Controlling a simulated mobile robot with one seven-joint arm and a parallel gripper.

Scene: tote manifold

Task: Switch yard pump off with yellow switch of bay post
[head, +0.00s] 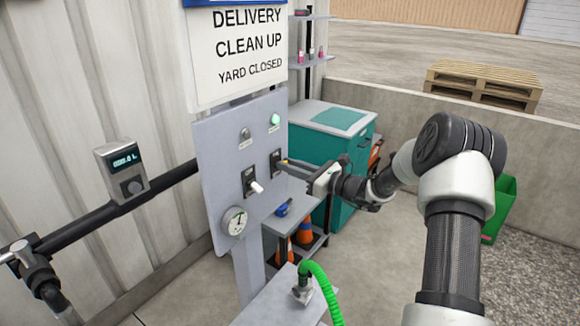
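The bay post carries a grey panel (215,165) with two switches on dark plates. The right switch plate (275,158) has a small yellow lever tip (285,161) just showing by my fingers. The left switch has a white lever (257,187) that points down and outward. A green lamp (275,118) glows at the panel's upper right; a grey unlit lamp (245,133) is to its left. My gripper (287,168) reaches in from the right, fingertips at the right switch. Contact with the yellow lever and the finger gap cannot be made out.
A round gauge (234,221) sits low on the panel. A meter box (121,170) is on a dark pipe at left. A teal cabinet (335,145) and low shelf (290,211) stand behind my gripper. A green hose (322,280) rises in front. Open floor lies at right.

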